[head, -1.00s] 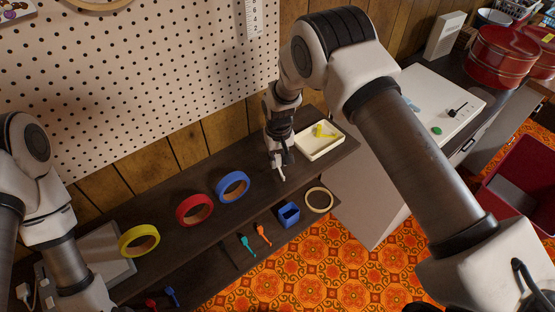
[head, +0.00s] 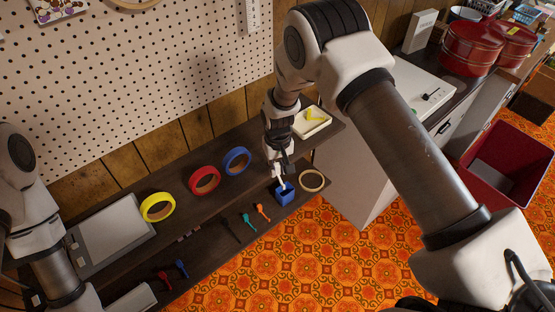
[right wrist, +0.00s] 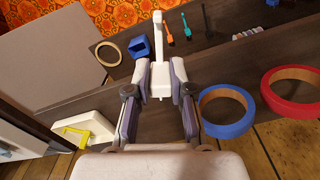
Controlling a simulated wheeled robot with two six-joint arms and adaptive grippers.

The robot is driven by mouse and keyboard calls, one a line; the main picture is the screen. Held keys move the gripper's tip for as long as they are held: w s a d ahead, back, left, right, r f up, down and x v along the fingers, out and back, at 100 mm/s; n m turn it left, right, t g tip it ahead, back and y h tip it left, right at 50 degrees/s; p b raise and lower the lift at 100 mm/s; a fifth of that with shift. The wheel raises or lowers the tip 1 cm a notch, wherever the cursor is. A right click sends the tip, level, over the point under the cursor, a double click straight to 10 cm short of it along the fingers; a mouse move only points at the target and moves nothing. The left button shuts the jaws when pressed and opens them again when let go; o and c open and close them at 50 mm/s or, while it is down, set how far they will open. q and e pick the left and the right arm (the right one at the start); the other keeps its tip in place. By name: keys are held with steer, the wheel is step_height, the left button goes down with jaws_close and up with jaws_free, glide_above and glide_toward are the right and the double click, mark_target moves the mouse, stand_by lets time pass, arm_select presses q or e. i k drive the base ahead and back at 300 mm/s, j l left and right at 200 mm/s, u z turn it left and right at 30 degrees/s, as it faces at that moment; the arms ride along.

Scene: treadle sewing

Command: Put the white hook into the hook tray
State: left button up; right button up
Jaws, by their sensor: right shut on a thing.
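The white hook (right wrist: 157,50) is held between the fingers of my right gripper (right wrist: 161,78), pointing out past the fingertips. In the head view my right gripper (head: 279,168) is shut on it, and its white tip overlaps the blue open box in the picture. A cream tray (head: 325,125) with a yellow hook-like piece (head: 313,115) in it stands at the right end of the upper shelf, to the right of the gripper. The tray (right wrist: 97,124) also shows at lower left in the right wrist view.
The blue box (head: 285,196) and a pale ring (head: 312,180) lie on the lower shelf, with orange (head: 263,212) and teal (head: 247,220) hooks to their left. Blue (head: 237,161), red (head: 205,180) and yellow (head: 158,207) tape rolls stand on the upper shelf.

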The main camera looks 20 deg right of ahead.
mark_target(301, 127)
steer(key=l+u, duration=0.3)
steer(key=l, duration=0.55)
steer(key=l+u, duration=0.3)
steer(key=l, duration=0.55)
steer(key=i+l, duration=0.2)
steer(key=l, duration=0.2)
